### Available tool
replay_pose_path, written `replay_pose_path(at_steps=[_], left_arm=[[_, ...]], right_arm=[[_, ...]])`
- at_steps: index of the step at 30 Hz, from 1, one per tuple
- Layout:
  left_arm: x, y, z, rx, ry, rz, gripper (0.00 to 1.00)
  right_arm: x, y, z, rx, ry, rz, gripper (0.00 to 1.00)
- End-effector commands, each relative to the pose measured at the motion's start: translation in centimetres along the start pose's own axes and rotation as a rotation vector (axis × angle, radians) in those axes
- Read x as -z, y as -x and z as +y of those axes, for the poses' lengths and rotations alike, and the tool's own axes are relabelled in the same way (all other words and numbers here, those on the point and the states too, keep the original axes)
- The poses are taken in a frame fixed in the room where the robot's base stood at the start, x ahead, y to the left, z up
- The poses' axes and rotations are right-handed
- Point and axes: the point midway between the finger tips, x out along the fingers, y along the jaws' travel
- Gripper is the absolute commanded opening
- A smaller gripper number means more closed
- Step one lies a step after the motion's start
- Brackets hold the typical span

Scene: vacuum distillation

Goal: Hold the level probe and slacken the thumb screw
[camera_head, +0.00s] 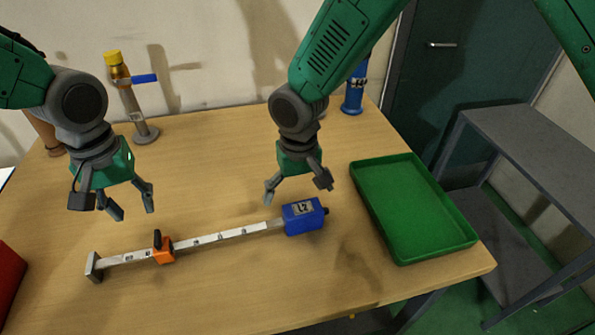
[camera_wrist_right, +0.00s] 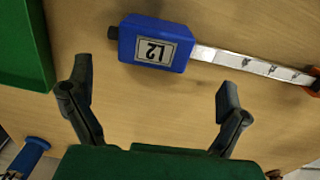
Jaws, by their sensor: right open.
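The level probe lies flat on the table, with a blue head (camera_head: 303,216) labelled L2 at its right end and a pale marked bar (camera_head: 215,238) running left to a grey end plate (camera_head: 94,267). An orange slider with a dark thumb screw (camera_head: 162,247) sits on the bar nearer the plate. My left gripper (camera_head: 132,217) is open and empty above and behind the slider. My right gripper (camera_head: 297,192) is open and empty just behind the blue head. In the right wrist view the blue head (camera_wrist_right: 155,45) lies beyond the spread fingers (camera_wrist_right: 155,90), apart from them.
An empty green tray (camera_head: 415,208) sits to the right of the probe. A yellow-capped fitting with a blue lever (camera_head: 130,95) and a blue cylinder (camera_head: 354,92) stand at the back. A red object (camera_head: 10,280) is at the left edge. The front middle table is clear.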

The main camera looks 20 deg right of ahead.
Motion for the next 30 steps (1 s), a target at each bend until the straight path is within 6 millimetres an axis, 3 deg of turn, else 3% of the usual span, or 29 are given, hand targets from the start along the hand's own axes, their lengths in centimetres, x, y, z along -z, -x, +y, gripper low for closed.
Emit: replay_pose_path(at_steps=[3,9,20,21,22,27,28,29,30], left_arm=[[0.0,0.1,0.3,0.002,-0.001,0.001,0.34],[0.0,0.1,0.1,0.001,-0.001,0.001,0.34],[0.0,0.0,-0.2,-0.002,-0.001,0.001,0.34],[0.0,0.0,-0.1,-0.001,-0.001,0.001,0.34],[0.0,0.0,-0.1,-0.001,-0.001,0.001,0.34],[0.0,0.0,0.1,0.000,-0.001,0.000,0.34],[0.0,0.0,0.1,0.001,-0.001,0.000,0.34],[0.0,0.0,0.1,0.001,-0.001,0.000,0.34],[0.0,0.0,0.2,0.001,-0.001,0.000,0.34]], right_arm=[[-0.1,-2.2,0.2,0.001,0.001,-0.003,0.97],[0.0,-4.3,0.1,0.000,0.000,0.000,0.97],[0.0,-4.8,-0.2,-0.002,0.000,0.001,0.97],[0.0,-4.8,-0.1,-0.001,0.000,0.001,0.94],[0.0,-4.8,-0.1,-0.001,0.000,0.001,0.83],[0.0,-4.8,0.0,0.001,0.000,0.001,0.24],[0.0,-4.8,0.1,0.002,0.000,0.001,0.22],[0.0,-4.9,0.1,0.002,0.000,0.001,0.62],[0.0,-4.9,0.1,0.002,0.000,0.000,0.48]])
